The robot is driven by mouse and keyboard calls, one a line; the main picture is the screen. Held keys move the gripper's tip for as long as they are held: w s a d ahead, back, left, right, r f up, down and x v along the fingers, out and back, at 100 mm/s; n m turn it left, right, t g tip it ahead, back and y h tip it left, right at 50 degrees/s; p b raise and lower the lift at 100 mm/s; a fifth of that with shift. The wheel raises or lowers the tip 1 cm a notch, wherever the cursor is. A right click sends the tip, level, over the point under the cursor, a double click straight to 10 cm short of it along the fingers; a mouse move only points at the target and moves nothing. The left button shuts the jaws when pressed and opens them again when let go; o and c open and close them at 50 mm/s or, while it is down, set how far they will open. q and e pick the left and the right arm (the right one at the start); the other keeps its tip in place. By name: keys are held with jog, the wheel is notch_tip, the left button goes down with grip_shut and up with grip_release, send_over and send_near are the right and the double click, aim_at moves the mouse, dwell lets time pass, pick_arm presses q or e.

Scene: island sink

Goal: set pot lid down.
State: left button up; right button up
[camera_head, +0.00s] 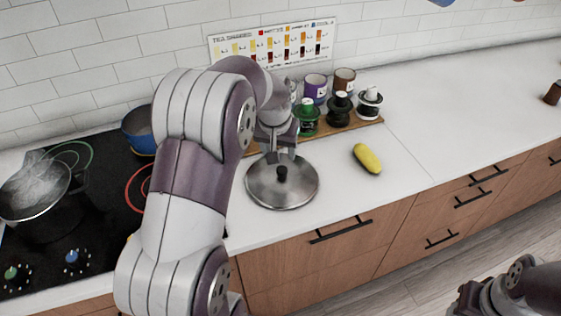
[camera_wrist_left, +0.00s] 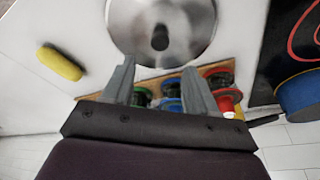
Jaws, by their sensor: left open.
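The pot lid (camera_head: 262,190) is a round silver disc with a black knob. It lies flat on the white counter, right of the stove, and shows at the top of the left wrist view (camera_wrist_left: 135,25). My left gripper (camera_head: 280,153) is open and empty, at the lid's back edge, with its fingers apart from the knob. In the left wrist view its two fingers (camera_wrist_left: 158,64) are spread, with the knob beyond the tips. A dark pot (camera_head: 45,215) with steam stands on the stove at the left. My right arm shows at the lower right, its fingers unclear.
A wooden board (camera_head: 372,123) with several jars and coloured stands is close behind the lid. A yellow oblong item (camera_head: 367,158) lies to its right. A blue pot (camera_head: 138,130) sits at the back of the stove (camera_head: 100,215). The counter farther right is mostly clear.

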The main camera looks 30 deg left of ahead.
pick_arm(q)
jog(key=s+d+f+m, duration=0.1)
jog(key=s+d+f, duration=0.1)
jog(key=s+d, duration=0.4)
jog(key=s+d+f+m+g, duration=0.1)
jog(key=s+d, duration=0.4)
jog(key=s, duration=0.6)
jog(key=shift+s+d+f+m+g+h, duration=0.15)
jog(key=shift+d+f+m+g+h, duration=0.25)
jog(key=shift+m, duration=0.2)
